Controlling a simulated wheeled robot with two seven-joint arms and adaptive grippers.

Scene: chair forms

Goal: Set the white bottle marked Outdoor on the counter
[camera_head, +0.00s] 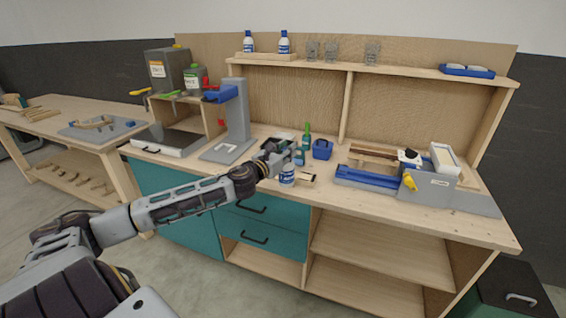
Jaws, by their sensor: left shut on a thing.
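A white bottle (288,176) with a blue label is upright at the front of the wooden counter (405,213). The print on its label is too small to read. My left gripper (284,157) reaches in over the counter and is shut on the bottle near its top. The fingers partly hide the upper part of the bottle. The bottle's base is at or very close to the counter top; I cannot tell whether it touches. My right gripper is not in view.
Two similar white bottles (284,43) stand on the upper shelf. Around the gripper are a green bottle (306,140), a blue container (322,149) and a grey stand (236,120). A blue tray (366,178) and grey box (430,188) occupy the right. Bare counter lies in front of them.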

